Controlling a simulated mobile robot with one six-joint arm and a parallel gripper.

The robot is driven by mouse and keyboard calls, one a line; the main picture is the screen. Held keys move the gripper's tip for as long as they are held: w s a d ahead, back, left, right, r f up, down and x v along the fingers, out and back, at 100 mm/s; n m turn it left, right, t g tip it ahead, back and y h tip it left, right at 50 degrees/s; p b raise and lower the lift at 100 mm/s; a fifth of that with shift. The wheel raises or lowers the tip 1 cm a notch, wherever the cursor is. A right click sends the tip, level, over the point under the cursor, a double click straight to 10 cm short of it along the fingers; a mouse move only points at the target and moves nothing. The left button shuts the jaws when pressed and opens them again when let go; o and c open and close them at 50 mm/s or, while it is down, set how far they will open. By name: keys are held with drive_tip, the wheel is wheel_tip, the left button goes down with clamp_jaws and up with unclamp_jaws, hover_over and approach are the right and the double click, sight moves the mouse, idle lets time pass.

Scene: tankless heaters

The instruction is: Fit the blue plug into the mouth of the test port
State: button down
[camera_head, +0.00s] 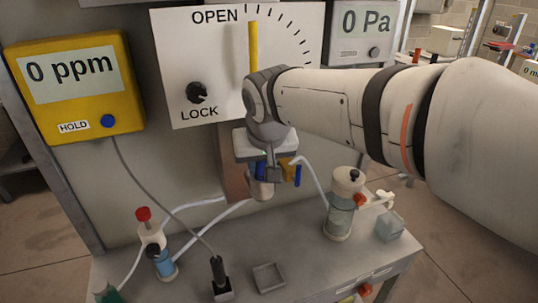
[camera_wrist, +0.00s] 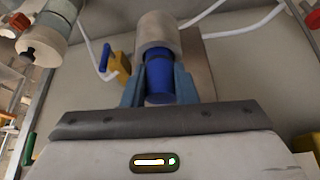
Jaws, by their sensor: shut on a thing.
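The blue plug (camera_wrist: 158,74) is between the two fingers of my gripper (camera_wrist: 159,88), which is shut on it. In the wrist view the plug's far end meets the mouth of the pale, round test port (camera_wrist: 156,34). The two look in line, but I cannot tell how deep the plug sits in the mouth. In the head view my gripper (camera_head: 264,170) points down at the port (camera_head: 262,189), below the white dial board. The plug shows there only as a small blue patch (camera_head: 260,168), partly hidden by my gripper.
A yellow valve block (camera_head: 287,166) with a blue lever stands close beside the port. Pale hoses (camera_head: 316,184) run nearby. A glass vessel (camera_head: 341,215) is at right, a red-topped bottle (camera_head: 152,236) at left. A square tray (camera_head: 268,276) lies on the grey bench (camera_head: 305,262).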

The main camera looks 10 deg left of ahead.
drive_tip(key=shift+s+f+b, duration=0.1)
drive_tip(key=shift+f+b, duration=0.3)
drive_tip(key=shift+f, duration=0.05)
drive_tip(key=c, duration=1.2)
unclamp_jaws()
drive_tip(key=shift+d, duration=0.1)
drive_tip(key=shift+c, duration=0.2)
drive_tip(key=shift+o, duration=0.4)
drive_tip(key=shift+r+p, duration=0.4)
drive_tip(key=shift+r, duration=0.3)
drive_tip(key=v, duration=1.2)
drive_tip(key=d+f+m+h, duration=0.1)
drive_tip(key=d+f+m, duration=0.1)
drive_tip(key=d+f, duration=0.95)
drive_tip(key=s+d+f+m+g, duration=0.1)
drive_tip(key=s+d+f, duration=0.3)
drive_tip(key=d+f, duration=0.1)
drive_tip(key=s+d+f+m+h, duration=0.1)
drive_tip(key=s+d+f, duration=0.3)
drive_tip(key=d, duration=0.4)
drive_tip(key=shift+s+f+m+g, duration=0.35)
drive_tip(key=shift+f+m+g, duration=0.05)
drive_tip(key=shift+f, duration=0.3)
drive_tip(key=shift+d, duration=0.15)
